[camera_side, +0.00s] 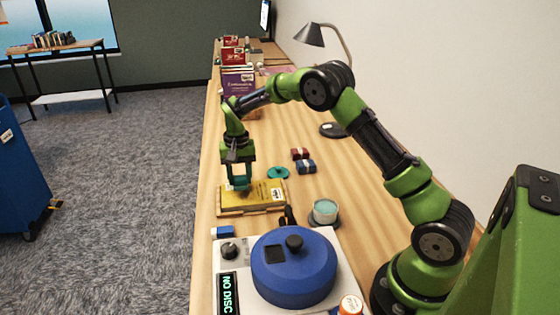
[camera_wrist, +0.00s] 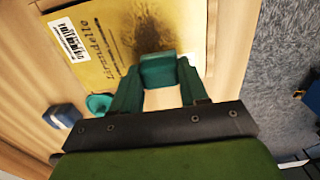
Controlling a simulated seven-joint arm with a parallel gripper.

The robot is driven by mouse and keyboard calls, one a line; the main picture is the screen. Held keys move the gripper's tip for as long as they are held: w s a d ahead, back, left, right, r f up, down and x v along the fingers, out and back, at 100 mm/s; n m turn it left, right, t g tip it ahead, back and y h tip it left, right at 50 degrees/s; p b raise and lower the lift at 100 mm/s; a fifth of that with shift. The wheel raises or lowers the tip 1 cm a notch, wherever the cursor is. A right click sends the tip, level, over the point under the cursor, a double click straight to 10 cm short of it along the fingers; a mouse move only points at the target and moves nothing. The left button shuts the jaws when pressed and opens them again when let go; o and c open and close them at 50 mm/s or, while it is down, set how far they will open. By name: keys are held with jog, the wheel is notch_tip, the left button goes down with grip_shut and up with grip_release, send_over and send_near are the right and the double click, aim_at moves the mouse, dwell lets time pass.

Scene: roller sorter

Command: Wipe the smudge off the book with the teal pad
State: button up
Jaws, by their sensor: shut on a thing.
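The yellow book (camera_side: 262,197) lies flat on a wooden board on the desk. In the wrist view the book (camera_wrist: 100,50) shows a barcode label and a dark, speckled smudge (camera_wrist: 150,33). My gripper (camera_side: 239,182) points down over the left part of the book. It is shut on the teal pad (camera_wrist: 158,70), which sits between the fingertips at the near edge of the smudge. Whether the pad touches the cover is hard to tell. The smudge is not clear in the side view.
A teal round dish (camera_side: 278,172) and red and blue blocks (camera_side: 304,166) are behind the book. A tin (camera_side: 325,211) stands at right. A machine with a blue lid (camera_side: 293,268) is in front. A lamp (camera_side: 320,36) stands at the back. The desk's left edge is close.

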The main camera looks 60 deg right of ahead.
jog(key=shift+s+a, duration=2.5)
jog(key=shift+s, duration=0.05)
jog(key=shift+w+d+f, duration=0.1)
jog(key=shift+w+d, duration=3)
jog(key=shift+s+d, duration=0.3)
jog(key=shift+s, duration=0.05)
jog(key=shift+s+a, duration=0.15)
jog(key=shift+s, duration=0.1)
jog(key=shift+s+a, duration=2.7)
jog(key=shift+a, duration=0.05)
jog(key=shift+w+d, duration=2.8)
jog(key=shift+d, duration=0.05)
jog(key=shift+w+d, duration=0.15)
jog(key=shift+r, duration=4.2)
